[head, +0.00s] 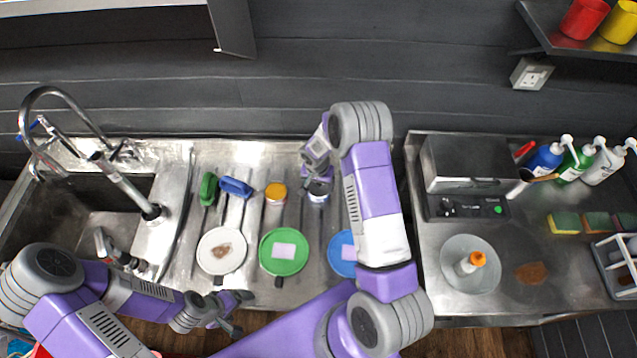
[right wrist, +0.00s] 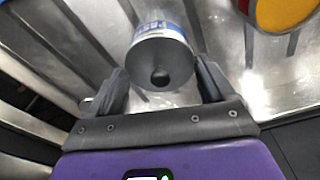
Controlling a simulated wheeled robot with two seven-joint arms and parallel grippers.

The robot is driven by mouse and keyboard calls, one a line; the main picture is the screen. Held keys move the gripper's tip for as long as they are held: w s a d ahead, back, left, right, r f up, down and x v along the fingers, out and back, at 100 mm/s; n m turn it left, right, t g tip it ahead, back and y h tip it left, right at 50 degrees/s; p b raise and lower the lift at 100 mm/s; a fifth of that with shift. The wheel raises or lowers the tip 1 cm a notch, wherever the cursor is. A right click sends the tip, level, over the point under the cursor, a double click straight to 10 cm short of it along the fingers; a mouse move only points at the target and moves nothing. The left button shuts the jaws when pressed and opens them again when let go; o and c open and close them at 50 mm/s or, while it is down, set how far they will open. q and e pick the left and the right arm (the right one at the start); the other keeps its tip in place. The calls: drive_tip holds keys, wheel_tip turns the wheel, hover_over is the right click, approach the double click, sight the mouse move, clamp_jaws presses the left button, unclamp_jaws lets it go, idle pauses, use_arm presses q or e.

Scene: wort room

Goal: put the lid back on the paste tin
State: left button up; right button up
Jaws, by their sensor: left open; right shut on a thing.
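A small tin (head: 319,194) with a blue-and-white band stands on the ribbed steel drainboard. In the right wrist view this tin (right wrist: 160,55) shows a grey round face with a dark round spot; I cannot tell whether that is a lid with a knob. My right gripper (head: 317,180) is shut on it, one finger on each side. A second tin (head: 275,194) with an orange top stands just left of it; its orange round top shows at the wrist view's corner (right wrist: 284,10). I cannot pick out a loose lid. My left gripper (head: 238,312) is open and empty by the front edge.
White (head: 210,262), green (head: 268,263) and blue (head: 335,262) round dishes lie in front of the tins. Green (head: 208,188) and blue (head: 236,187) brushes lie left.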

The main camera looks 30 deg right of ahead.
drive_tip(key=shift+f+b, duration=0.2)
drive_tip(key=shift+b, duration=0.85)
idle(1.5)
idle(0.4)
drive_tip(key=o, duration=0.9)
drive_tip(key=shift+r, duration=0.15)
drive_tip(key=shift+r+p, duration=1.8)
drive_tip(key=shift+r, duration=1.6)
clamp_jaws()
